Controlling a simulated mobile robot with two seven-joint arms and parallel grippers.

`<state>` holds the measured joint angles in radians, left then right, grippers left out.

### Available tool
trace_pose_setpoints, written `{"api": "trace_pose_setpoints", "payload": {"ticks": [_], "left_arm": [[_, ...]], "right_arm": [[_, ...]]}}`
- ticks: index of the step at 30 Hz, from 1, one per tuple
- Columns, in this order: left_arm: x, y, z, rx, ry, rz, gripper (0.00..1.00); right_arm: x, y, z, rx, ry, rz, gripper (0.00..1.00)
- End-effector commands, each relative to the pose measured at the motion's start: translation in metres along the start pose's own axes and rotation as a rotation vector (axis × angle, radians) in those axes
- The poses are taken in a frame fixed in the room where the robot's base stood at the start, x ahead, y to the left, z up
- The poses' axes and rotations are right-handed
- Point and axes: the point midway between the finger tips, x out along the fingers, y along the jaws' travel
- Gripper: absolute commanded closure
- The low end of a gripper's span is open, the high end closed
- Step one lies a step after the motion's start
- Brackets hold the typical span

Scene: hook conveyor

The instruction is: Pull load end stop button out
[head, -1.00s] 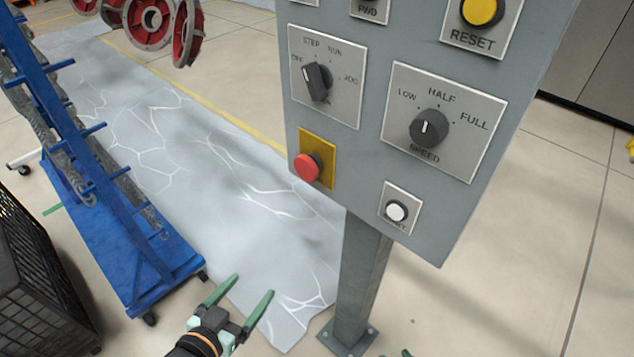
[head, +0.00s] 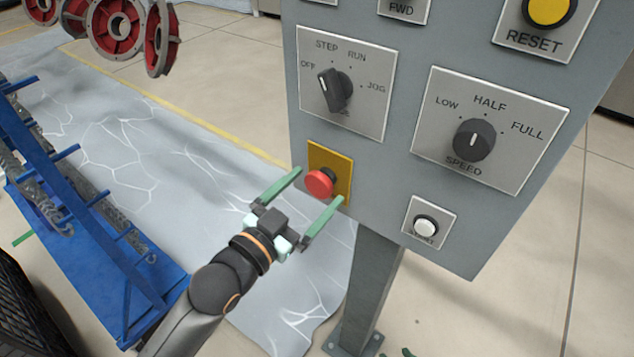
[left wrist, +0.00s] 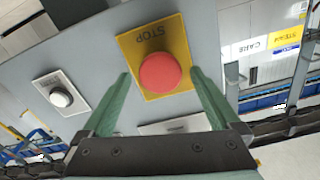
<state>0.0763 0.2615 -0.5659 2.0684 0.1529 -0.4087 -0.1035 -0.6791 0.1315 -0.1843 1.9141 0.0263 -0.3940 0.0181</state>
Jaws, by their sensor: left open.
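The red mushroom stop button (head: 319,183) sits on a yellow plate (head: 343,166) at the lower left of the grey control panel (head: 395,165). My left gripper (head: 320,187) is open, its two green fingers pointing at the panel, one on each side of the button in the picture. In the left wrist view the red button (left wrist: 160,71) shows between the fingertips (left wrist: 160,75), with STOP on the yellow plate upside down. The fingers do not look closed on it, and I cannot tell if they touch the plate. A small green tip at the bottom edge may be my right gripper.
The panel also carries a mode selector (head: 335,90), a speed knob (head: 474,139), a white button (head: 426,224) and a yellow reset button (head: 549,10). A grey post (head: 366,290) holds it up. A blue rack cart (head: 110,270) stands at left; red wheels (head: 118,28) hang behind.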

Motion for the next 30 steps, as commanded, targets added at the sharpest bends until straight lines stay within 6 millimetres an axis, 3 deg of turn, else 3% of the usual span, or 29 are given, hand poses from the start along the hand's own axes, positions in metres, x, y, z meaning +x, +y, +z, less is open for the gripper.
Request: {"api": "trace_pose_setpoints", "payload": {"ticks": [6,15,30], "left_arm": [[0.017,0.0,0.0,-0.001,0.0,0.0,0.04],[0.019,0.0,0.001,-0.001,0.0,0.0,0.04],[0.018,0.0,0.001,-0.001,-0.001,0.0,0.6]], "right_arm": [[-0.001,0.0,-0.001,0.0,0.0,0.0,0.5],[-0.001,0.0,-0.001,0.0,0.0,0.0,0.5],[-0.001,0.0,-0.001,0.0,0.0,0.0,0.5]]}}
